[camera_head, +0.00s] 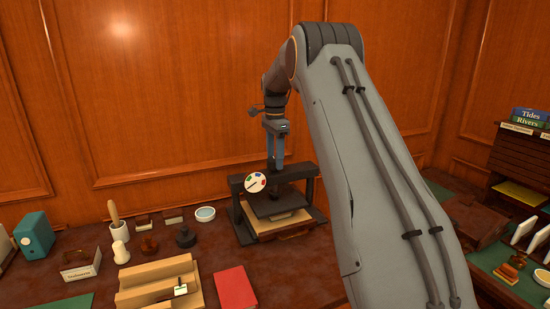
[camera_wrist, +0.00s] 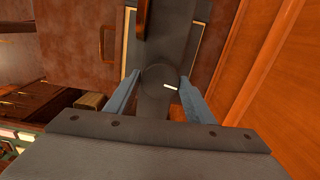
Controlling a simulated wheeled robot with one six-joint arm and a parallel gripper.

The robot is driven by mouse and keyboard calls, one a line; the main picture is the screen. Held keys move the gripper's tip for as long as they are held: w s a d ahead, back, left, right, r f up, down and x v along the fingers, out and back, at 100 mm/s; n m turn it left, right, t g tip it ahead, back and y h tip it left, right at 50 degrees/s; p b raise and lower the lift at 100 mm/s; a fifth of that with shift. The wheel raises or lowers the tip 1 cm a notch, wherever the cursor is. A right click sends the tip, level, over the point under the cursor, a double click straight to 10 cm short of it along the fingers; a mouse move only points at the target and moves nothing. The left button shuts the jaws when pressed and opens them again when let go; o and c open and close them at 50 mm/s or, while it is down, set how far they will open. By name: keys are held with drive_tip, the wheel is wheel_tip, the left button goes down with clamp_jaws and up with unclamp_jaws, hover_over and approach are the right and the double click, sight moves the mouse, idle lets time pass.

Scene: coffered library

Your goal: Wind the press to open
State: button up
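The press (camera_head: 236,207) is a dark frame standing on the desk against the panelled wall. A white dial (camera_head: 256,182) with coloured marks is on its front, and a dark plate (camera_head: 270,207) lies over a pale board (camera_head: 279,222). My gripper (camera_head: 274,164) points down over the top of the press. In the wrist view a dark round knob (camera_wrist: 158,78) with a white mark lies between my blue-grey fingertips (camera_wrist: 160,76). The fingers are apart, one on each side of the knob; contact is not clear. The knob is mostly hidden in the head view.
A shelf unit (camera_head: 516,165) stands at the right. My arm hides the desk right of the press.

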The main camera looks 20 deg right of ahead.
drive_tip(key=c, duration=0.5)
drive_tip(key=shift+n, duration=0.4)
